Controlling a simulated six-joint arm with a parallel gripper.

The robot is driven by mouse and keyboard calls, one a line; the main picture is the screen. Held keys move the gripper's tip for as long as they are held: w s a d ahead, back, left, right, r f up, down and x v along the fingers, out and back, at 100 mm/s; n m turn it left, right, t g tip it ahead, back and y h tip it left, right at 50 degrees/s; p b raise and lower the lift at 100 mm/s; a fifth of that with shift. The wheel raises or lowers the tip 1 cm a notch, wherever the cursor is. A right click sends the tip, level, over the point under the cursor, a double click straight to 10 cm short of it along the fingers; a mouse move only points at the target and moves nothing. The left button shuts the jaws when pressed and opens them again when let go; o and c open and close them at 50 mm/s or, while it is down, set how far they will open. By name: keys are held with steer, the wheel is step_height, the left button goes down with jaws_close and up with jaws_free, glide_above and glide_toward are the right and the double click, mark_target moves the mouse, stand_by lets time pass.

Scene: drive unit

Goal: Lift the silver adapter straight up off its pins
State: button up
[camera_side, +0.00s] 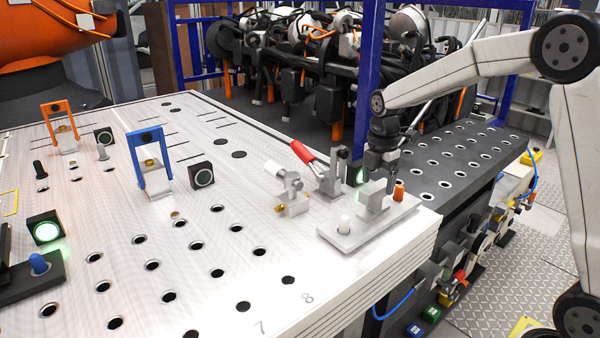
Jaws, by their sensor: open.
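A light silver block (373,200), which looks like the adapter, stands upright on a pale base plate (375,236) at the table's right corner. My gripper (376,178) comes down from the arm directly over the block's upper end. Its fingers are open but small and dark here; I cannot tell whether they touch the block. The pins under the block are hidden. A short white peg (344,224) stands at the plate's left end, and an orange peg (399,190) is at its right end.
A blue post (369,75) rises behind my gripper.

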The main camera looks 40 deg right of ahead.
mark_target(375, 202)
steer(key=shift+a+f, duration=0.1)
steer(key=shift+f, duration=2.25)
steer(key=shift+c, duration=0.2)
jaws_close()
steer(key=shift+w+r, duration=0.1)
steer(key=shift+r, duration=0.05)
